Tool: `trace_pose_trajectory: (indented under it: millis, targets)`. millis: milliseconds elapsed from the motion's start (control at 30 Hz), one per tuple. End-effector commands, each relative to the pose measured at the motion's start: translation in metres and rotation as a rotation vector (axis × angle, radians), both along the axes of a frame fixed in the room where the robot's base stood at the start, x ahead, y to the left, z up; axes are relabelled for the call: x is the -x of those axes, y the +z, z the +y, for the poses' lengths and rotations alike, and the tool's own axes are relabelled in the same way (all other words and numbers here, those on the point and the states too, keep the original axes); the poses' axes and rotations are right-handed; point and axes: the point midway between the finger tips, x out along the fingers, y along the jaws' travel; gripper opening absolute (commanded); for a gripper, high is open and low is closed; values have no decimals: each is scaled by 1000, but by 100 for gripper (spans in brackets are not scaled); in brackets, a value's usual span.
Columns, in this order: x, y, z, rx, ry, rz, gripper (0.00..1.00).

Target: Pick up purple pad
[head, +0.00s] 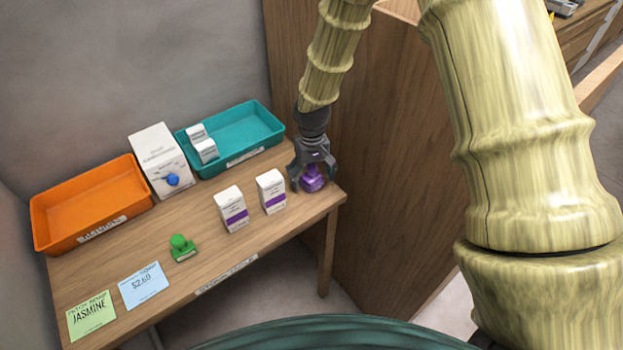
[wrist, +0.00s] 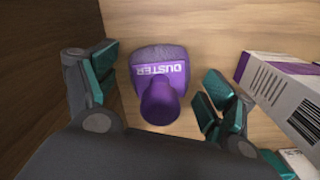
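The purple pad (head: 312,180) stands on the wooden counter near its right end. It has a rounded knob handle and a wider base marked "DUSTER", seen from above in the wrist view (wrist: 160,82). My gripper (head: 312,174) points down over it, and in the head view its fingers partly hide the pad. In the wrist view my gripper (wrist: 158,92) is open, with one finger on each side of the pad. A gap shows between the pad and each finger.
A white box with a purple stripe (head: 271,191) stands just left of my gripper, close to the right finger in the wrist view (wrist: 290,95). Another such box (head: 231,209), a green stamp (head: 183,247), an orange tray (head: 49,236) and a teal tray (head: 271,117) are further left. A wooden panel (head: 395,130) stands at right.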

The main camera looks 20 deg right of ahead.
Motion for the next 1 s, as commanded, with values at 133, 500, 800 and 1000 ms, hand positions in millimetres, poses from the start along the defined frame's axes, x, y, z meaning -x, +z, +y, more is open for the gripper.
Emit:
trace_pose_trajectory:
  millis: [133,500,800,1000]
  targets:
    - [0,0,0,0,0,0,52]
    - [0,1,0,0,0,0,45]
    - [-1,21,0,0,0,-3,45]
    - [15,35,-10,0,-2,0,45]
